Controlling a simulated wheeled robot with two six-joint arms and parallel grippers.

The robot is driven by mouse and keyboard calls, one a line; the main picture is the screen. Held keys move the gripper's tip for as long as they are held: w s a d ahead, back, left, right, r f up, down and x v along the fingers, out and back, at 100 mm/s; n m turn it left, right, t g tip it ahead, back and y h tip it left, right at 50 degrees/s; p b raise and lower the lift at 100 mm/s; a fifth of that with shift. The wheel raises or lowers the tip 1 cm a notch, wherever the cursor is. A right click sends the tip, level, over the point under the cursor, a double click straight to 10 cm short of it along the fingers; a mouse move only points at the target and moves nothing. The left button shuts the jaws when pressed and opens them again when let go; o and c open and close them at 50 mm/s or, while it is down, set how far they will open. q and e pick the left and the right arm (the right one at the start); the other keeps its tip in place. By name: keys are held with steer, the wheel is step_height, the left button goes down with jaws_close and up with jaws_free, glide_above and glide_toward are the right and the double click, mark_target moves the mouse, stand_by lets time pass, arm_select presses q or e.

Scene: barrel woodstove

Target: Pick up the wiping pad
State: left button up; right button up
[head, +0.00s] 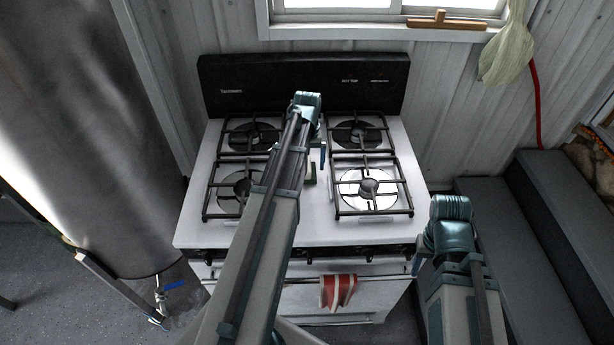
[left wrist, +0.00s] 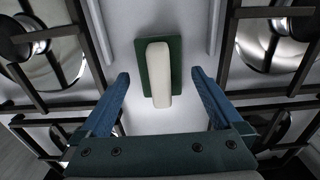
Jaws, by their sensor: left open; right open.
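The wiping pad has a dark green base and a cream handle (left wrist: 158,75). It lies on the white stove top, in the strip between the left and right burners.
Black burner grates (head: 370,187) stand raised on both sides of the pad. A dark back panel (head: 300,85) rises behind the stove. A red and white cloth (head: 338,290) hangs on the oven rail. A large metal barrel (head: 75,130) stands at left, and grey steps (head: 510,240) at right.

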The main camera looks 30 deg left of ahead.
arm_select(q)
steer(key=shift+f+b, duration=0.4)
steer(key=shift+f, duration=0.5)
arm_select(e)
steer(key=shift+f, duration=0.8)
arm_select(q)
steer(key=shift+r, duration=0.1)
steer(key=c, duration=1.3)
steer(key=shift+r, duration=0.15)
arm_select(e)
steer(key=shift+r, duration=0.15)
arm_select(q)
step_height(320, 180, up, 10)
steer(key=p, duration=1)
arm_select(e)
step_height(320, 180, up, 10)
